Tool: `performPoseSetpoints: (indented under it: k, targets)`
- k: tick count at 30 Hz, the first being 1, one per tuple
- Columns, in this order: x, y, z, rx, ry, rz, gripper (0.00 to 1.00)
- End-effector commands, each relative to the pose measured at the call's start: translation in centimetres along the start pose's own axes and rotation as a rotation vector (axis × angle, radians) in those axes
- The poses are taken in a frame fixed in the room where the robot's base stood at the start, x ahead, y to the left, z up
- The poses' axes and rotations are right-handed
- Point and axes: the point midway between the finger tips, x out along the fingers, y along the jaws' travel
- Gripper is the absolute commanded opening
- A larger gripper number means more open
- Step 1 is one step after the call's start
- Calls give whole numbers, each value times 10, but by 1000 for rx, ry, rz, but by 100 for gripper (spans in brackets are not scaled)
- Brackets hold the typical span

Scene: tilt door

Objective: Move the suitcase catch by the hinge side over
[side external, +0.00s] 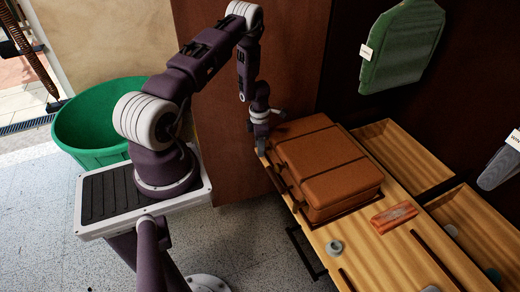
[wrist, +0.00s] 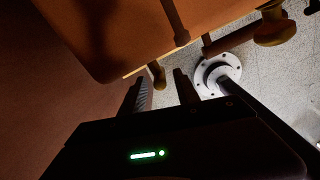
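The brown suitcase (side external: 330,170) lies closed on a wooden worktop. Its side and edge fill the top of the wrist view (wrist: 110,40). A small brownish catch-like piece (wrist: 158,75) sticks out below its edge, and a larger knob-like piece (wrist: 272,32) shows further right. I cannot tell for sure which is the catch by the hinge side. My gripper (side external: 261,146) points down at the worktop's left corner, beside the suitcase. In the wrist view its two fingers (wrist: 160,84) are apart, with the small piece seen between their tips; contact cannot be made out.
The wooden worktop (side external: 360,258) holds a reddish brick-like block (side external: 394,217) and a small grey round item (side external: 334,247). Open drawers (side external: 405,155) stand behind. A brown panel (side external: 225,150) rises close behind my arm. A green bin (side external: 90,120) stands left; floor is free in front.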

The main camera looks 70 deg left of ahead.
Motion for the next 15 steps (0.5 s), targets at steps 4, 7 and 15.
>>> performPoseSetpoints:
  k: [4,7,15]
  targets:
    - [15,0,0,2,-1,-1,38]
    - [17,0,1,3,-1,1,38]
    - [17,0,1,4,-1,0,14]
